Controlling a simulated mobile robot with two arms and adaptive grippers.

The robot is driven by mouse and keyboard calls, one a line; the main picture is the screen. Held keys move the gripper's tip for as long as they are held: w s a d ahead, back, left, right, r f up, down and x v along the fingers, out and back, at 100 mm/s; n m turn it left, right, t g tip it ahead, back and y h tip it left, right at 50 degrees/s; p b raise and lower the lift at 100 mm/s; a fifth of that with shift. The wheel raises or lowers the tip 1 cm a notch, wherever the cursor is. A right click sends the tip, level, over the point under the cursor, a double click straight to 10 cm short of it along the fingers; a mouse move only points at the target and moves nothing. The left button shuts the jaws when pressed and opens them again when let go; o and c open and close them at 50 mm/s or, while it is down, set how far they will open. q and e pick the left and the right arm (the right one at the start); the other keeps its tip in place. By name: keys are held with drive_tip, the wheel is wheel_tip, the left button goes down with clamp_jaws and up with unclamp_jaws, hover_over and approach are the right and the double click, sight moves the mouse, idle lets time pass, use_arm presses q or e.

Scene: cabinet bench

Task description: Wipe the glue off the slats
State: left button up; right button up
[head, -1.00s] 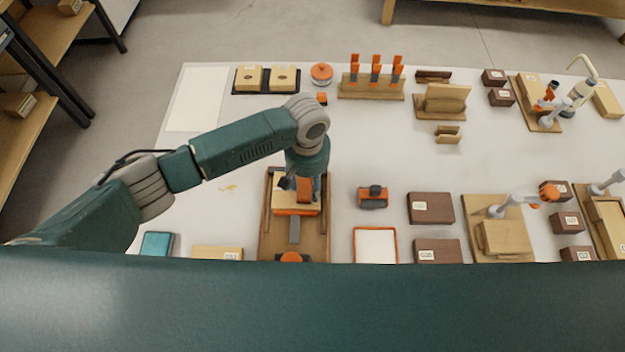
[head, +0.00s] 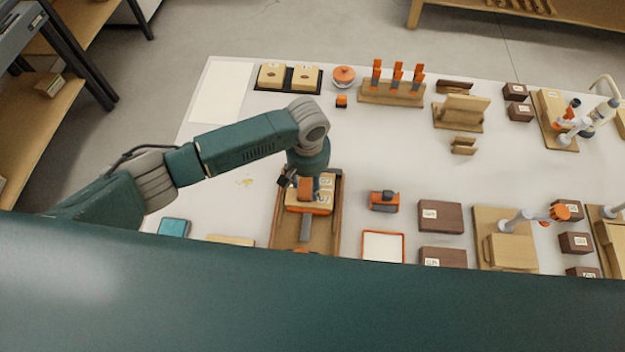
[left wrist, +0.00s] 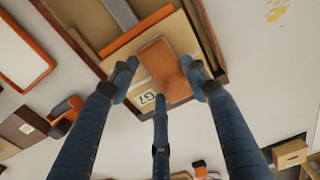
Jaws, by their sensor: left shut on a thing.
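My left gripper (head: 308,185) is over a shallow wooden tray (head: 335,225). In the left wrist view its fingers (left wrist: 160,78) are shut around an orange-brown block (left wrist: 160,62). The block also shows in the head view (head: 304,187). It is over a pale wooden piece (left wrist: 130,85) with an orange edge and a label reading G7; I cannot tell whether they touch. A grey strip (head: 305,226) extends from this piece toward the tray's near end. No slats or glue on them can be made out for sure. My right gripper is not in view.
Yellow splotches (head: 244,182) mark the white table left of the tray. A teal item (head: 173,227) lies at the near left. An orange-and-grey tool (head: 384,200) and an orange-rimmed white pad (head: 383,246) are right of the tray. The table's middle is mostly clear.

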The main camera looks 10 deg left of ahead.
sight(320, 190)
use_arm(q)
drive_tip(key=shift+a+p, duration=0.5)
drive_tip(key=shift+a, duration=0.65)
drive_tip(key=shift+a+p, duration=0.5)
drive_tip(key=shift+a, duration=0.45)
drive_tip(key=shift+d, duration=0.15)
drive_tip(key=shift+d, duration=3.5)
drive_tip(key=shift+d+r, duration=0.1)
drive_tip(key=shift+d, duration=1.85)
